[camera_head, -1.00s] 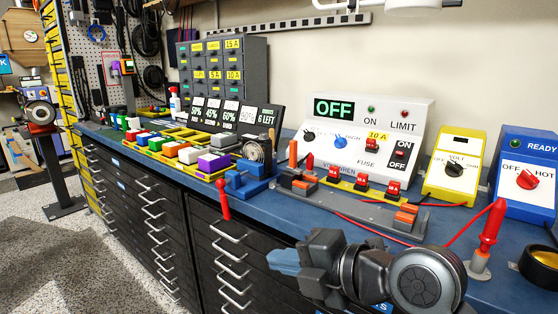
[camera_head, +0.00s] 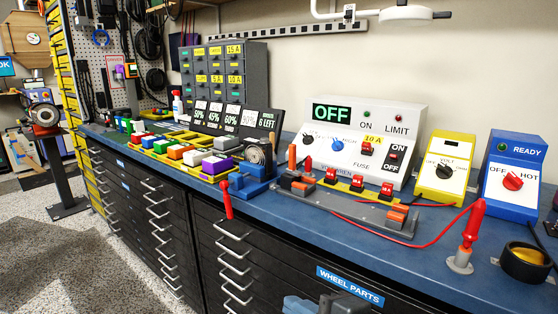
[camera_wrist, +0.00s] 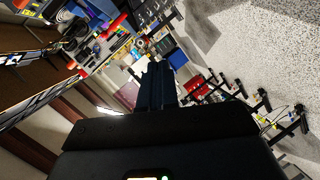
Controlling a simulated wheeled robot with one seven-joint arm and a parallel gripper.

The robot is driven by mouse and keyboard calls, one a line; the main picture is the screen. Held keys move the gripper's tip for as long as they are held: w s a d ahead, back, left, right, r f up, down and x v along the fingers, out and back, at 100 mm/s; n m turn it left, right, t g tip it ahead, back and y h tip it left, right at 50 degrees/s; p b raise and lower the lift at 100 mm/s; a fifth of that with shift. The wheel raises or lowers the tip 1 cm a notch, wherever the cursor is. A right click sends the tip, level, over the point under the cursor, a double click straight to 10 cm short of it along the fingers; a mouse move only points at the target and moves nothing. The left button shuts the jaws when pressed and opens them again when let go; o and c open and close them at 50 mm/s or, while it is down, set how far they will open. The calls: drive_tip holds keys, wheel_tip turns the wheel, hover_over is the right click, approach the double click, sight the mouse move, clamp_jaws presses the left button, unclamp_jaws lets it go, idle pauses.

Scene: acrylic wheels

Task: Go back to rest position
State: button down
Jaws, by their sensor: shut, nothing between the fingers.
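My gripper (camera_head: 300,304) shows only in part at the bottom edge of the head view, in front of the dark drawers and below the bench top. Its blue fingers are together and hold nothing. In the wrist view my gripper (camera_wrist: 155,88) is a dark shape with its fingers closed, pointing across the room. Most of my arm is out of the head view.
A blue-topped bench (camera_head: 290,222) carries a white control box (camera_head: 350,150) reading OFF, a yellow meter box (camera_head: 447,165), a blue box (camera_head: 513,180) and several coloured blocks. A red probe (camera_head: 470,228) stands near the front edge. Speckled floor (camera_head: 100,270) is clear at left.

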drive_tip(key=s+d+f+m+t+h+p, duration=0.1)
drive_tip(key=s+d+f+m+h+p, duration=0.1)
drive_tip(key=s+d+m+h, duration=0.45)
drive_tip(key=s+d+f+m+t+h+p, duration=0.1)
drive_tip(key=s+d+f+m+t+p, duration=0.2)
drive_tip(key=s+m, duration=0.75)
drive_tip(key=s+d+r+m+p, duration=0.1)
drive_tip(key=s+d+r, duration=0.2)
drive_tip(key=s, duration=0.3)
drive_tip(key=s+d+r+m+h+p, duration=0.1)
drive_tip(key=s+d+r, duration=0.2)
drive_tip(key=s, duration=0.4)
drive_tip(key=s+d+r+m+h+p, duration=0.1)
drive_tip(key=s+d+r+m, duration=0.1)
drive_tip(key=s+r, duration=0.2)
drive_tip(key=s, duration=0.2)
drive_tip(key=shift+s+d+r+p, duration=0.25)
drive_tip(key=shift+s+d+p, duration=0.05)
drive_tip(key=shift+s+d, duration=0.1)
